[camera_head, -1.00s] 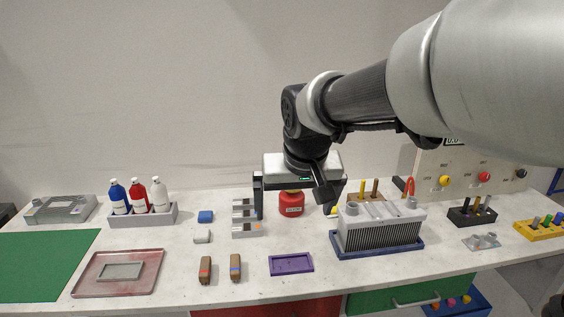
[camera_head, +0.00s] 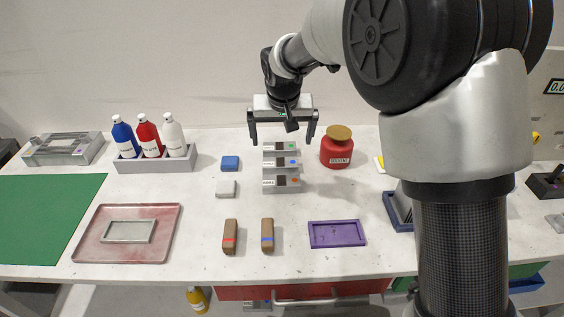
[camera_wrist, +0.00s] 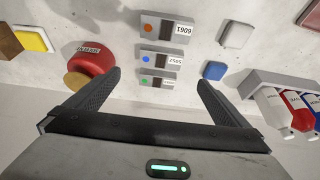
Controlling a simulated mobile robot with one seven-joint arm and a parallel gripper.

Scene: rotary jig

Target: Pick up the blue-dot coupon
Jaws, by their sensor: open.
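The blue-dot coupon (camera_head: 282,163) is a grey block with a dark patch, a white label and a blue dot. It is the middle of three coupons in a row, and in the wrist view (camera_wrist: 161,60) its label seems to read 5052. The green-dot coupon (camera_head: 280,149) is behind it and the orange-dot coupon (camera_head: 281,185) in front. My gripper (camera_head: 282,141) is open and empty, above the back end of the row, its fingers on either side. In the wrist view the fingertips (camera_wrist: 159,80) straddle the green-dot end, apart from the coupons.
A red solvent can (camera_head: 337,151) stands close right of the row. A blue block (camera_head: 230,163) and a white block (camera_head: 226,189) lie to the left. A bottle rack (camera_head: 185,161) is farther left. Two brown brushes (camera_head: 230,238) and a purple tray (camera_head: 338,234) are in front.

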